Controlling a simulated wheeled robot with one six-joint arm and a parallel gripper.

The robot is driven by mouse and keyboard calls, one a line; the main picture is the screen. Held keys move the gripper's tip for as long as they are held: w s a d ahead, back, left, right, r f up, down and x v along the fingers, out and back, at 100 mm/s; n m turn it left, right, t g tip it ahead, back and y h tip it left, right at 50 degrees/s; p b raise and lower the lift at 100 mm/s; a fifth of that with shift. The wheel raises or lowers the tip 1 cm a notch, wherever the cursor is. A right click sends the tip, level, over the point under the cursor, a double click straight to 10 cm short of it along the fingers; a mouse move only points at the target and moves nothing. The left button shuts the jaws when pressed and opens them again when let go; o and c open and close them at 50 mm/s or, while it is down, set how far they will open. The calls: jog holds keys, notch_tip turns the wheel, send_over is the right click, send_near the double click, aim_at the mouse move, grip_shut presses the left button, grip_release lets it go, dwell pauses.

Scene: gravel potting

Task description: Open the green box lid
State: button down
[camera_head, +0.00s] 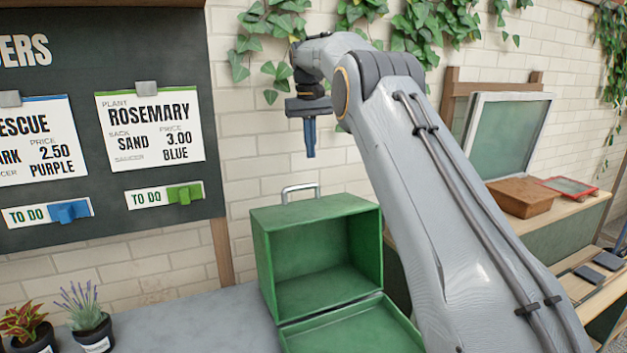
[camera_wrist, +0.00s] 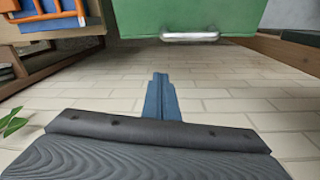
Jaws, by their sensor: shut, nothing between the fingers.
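The green box (camera_head: 315,217) stands on the grey worktop with its front open and its empty-looking interior facing the camera. Its green lid (camera_head: 352,330) lies folded down and forward at the lower front edge; my arm hides part of its right side. A metal handle (camera_head: 300,190) is on top of the box. My gripper (camera_head: 311,153) is shut and empty, pointing down above the box and apart from it. In the wrist view, my gripper (camera_wrist: 160,80) shows its blue fingers together, with the green box (camera_wrist: 225,15) and its handle (camera_wrist: 190,37) beyond them.
Two potted plants, one red-leaved (camera_head: 25,325) and one lavender (camera_head: 85,310), stand at the lower left. An order board (camera_head: 110,205) hangs on the brick wall. A brown tray (camera_head: 522,196) and a red-framed item (camera_head: 570,187) sit on the right bench.

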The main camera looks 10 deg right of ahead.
notch_tip(320, 180, down, 9)
jog(key=p, duration=0.3)
jog(key=shift+s+d+r+p, duration=0.1)
jog(key=shift+s+r+p, duration=0.15)
jog(key=shift+s+p, duration=0.45)
jog(key=shift+s+d+r+p, duration=0.1)
jog(key=shift+s+r+p, duration=0.2)
jog(key=shift+s, duration=0.7)
